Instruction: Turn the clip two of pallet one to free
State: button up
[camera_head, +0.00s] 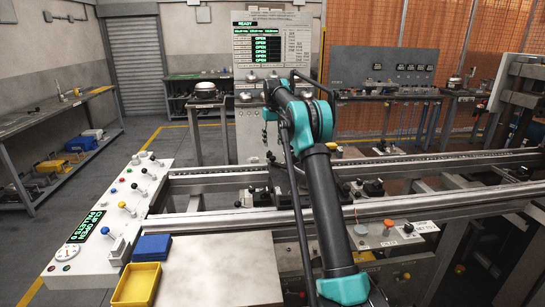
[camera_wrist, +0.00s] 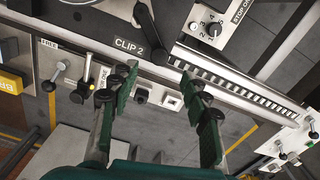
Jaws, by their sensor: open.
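In the wrist view a black clip lever (camera_wrist: 150,32) stands beside the white "CLIP 2" label on a dark pallet plate (camera_wrist: 108,30). Its lower end reaches the plate's edge near the rail. My gripper (camera_wrist: 159,72) is open and empty, its two green fingers with dark pads spread below the clip. The lever's end lies above the gap between the fingertips, and no contact shows. In the head view my arm crosses the middle and I cannot make out the gripper or the clip.
A rail (camera_wrist: 235,88) runs beside the pallet. The head view shows a console (camera_head: 125,200) with levers, a yellow bin (camera_head: 137,286), a blue bin (camera_head: 152,247) and a status board (camera_head: 271,42) with several "OPEN" rows.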

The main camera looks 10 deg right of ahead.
aim_at(273, 157)
notch_tip(273, 157, down, 8)
dwell(0.4)
grip_shut()
dwell(0.3)
